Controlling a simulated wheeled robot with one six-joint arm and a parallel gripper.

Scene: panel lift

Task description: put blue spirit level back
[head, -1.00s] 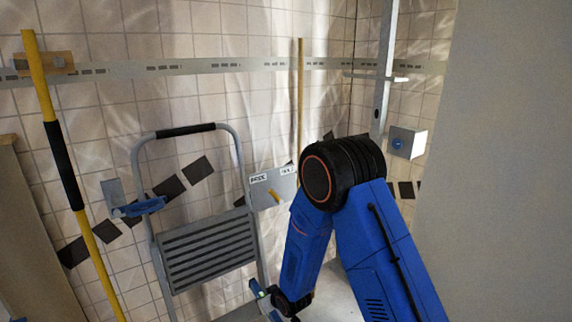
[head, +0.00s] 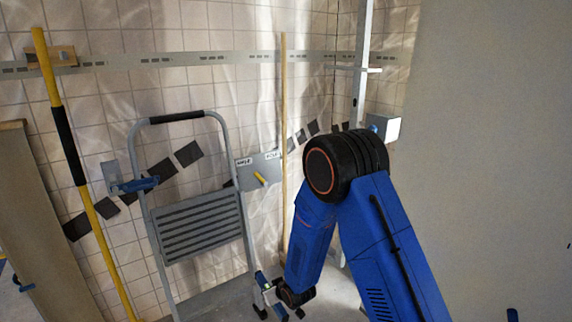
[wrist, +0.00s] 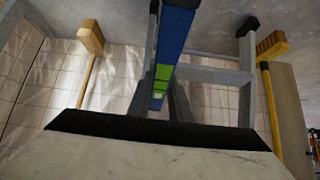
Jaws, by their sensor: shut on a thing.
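The blue spirit level (wrist: 170,45) runs from the top edge to the middle of the wrist view, with a bright green section. A small blue, green and white part of it (head: 262,281) shows in the head view, beside the right leg of the step ladder. My gripper (head: 272,297) is low in the head view, beyond my blue arm, and is shut on the level. Its fingers are small and partly hidden there, and I cannot make them out clearly in the wrist view.
A grey step ladder (head: 203,229) stands against the tiled wall, close left of my gripper. A grey plate (head: 244,174) with labels and a yellow peg is on the wall. A yellow pole (head: 88,205) leans at left. A large grey surface (head: 490,150) fills the right side.

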